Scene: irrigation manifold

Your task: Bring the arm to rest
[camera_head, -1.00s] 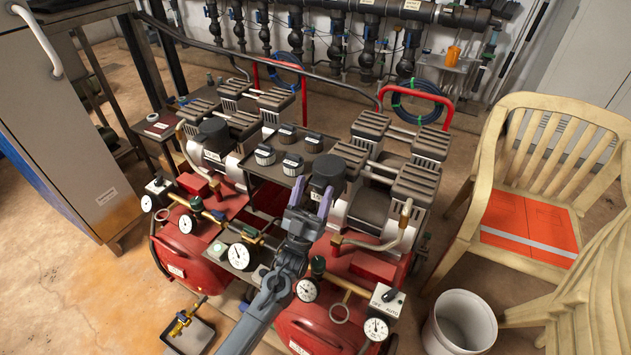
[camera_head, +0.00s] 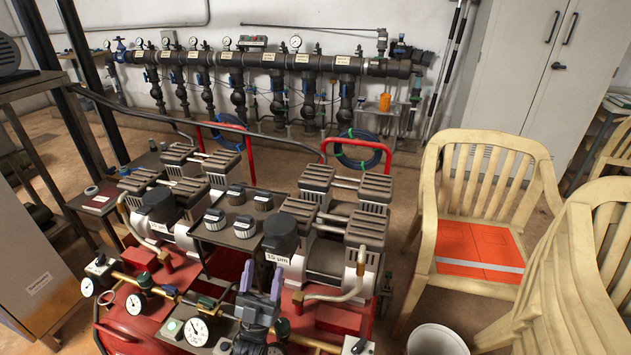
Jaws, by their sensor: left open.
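My left gripper (camera_head: 262,283) is at the bottom centre of the head view, pointing away from me. Its two purple-grey fingers stand apart with nothing visible between them. It appears in front of the red twin-compressor unit (camera_head: 157,262), just below a dark-capped filter labelled "15 µm" (camera_head: 280,240) in the picture. Whether it touches anything cannot be told. Most of my left arm is below the picture's edge. My right gripper is not in view.
Several black-capped cartridges (camera_head: 245,227) stand on a dark tray between the compressors. Pressure gauges (camera_head: 196,331) are at the front. A plastic chair (camera_head: 487,190) and white bucket (camera_head: 437,341) are at right. The manifold (camera_head: 270,62) runs along the back wall.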

